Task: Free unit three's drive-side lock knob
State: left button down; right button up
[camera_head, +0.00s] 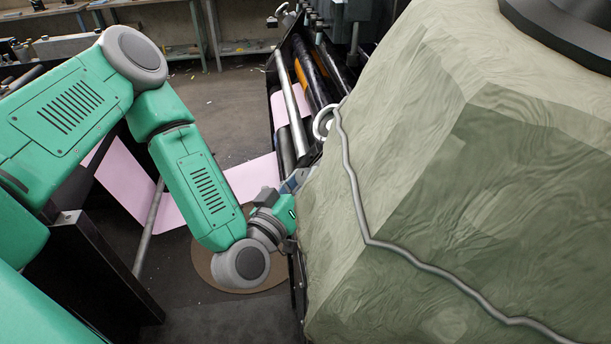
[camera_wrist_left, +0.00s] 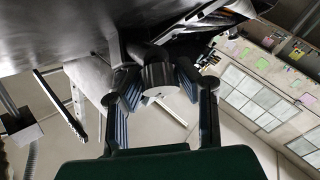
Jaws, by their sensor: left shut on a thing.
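A dark grey cylindrical lock knob (camera_wrist_left: 158,76) shows in the left wrist view, under a dark metal machine part. The two blue-ribbed fingers of my left gripper (camera_wrist_left: 157,92) stand on either side of it and are shut on it. In the head view my left gripper (camera_head: 297,181) is at the side of the printing unit, low beside the rollers (camera_head: 286,140). The knob is hidden there by the gripper and the bulky green shape. I cannot read a unit number. My right gripper is not in view.
A large green, wavy-textured bulk (camera_head: 430,150) with a grey cable (camera_head: 352,185) fills the right of the head view and blocks sight past it. Pink sheet (camera_head: 255,180) runs below the rollers. A dark frame (camera_head: 90,275) stands at lower left. Open floor (camera_head: 225,115) lies behind.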

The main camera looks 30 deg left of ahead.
pick_arm(q)
jog(key=shift+a+n+y, duration=0.1)
jog(key=shift+n+y, duration=0.2)
jog(key=shift+n, duration=0.2)
jog(key=c, duration=1.2)
grip_release()
jog(key=shift+r, duration=0.1)
jog(key=shift+a, duration=0.1)
jog(key=shift+s, duration=0.1)
jog(key=shift+s, duration=0.3)
jog(key=s, duration=1.1)
jog(key=shift+f, duration=0.3)
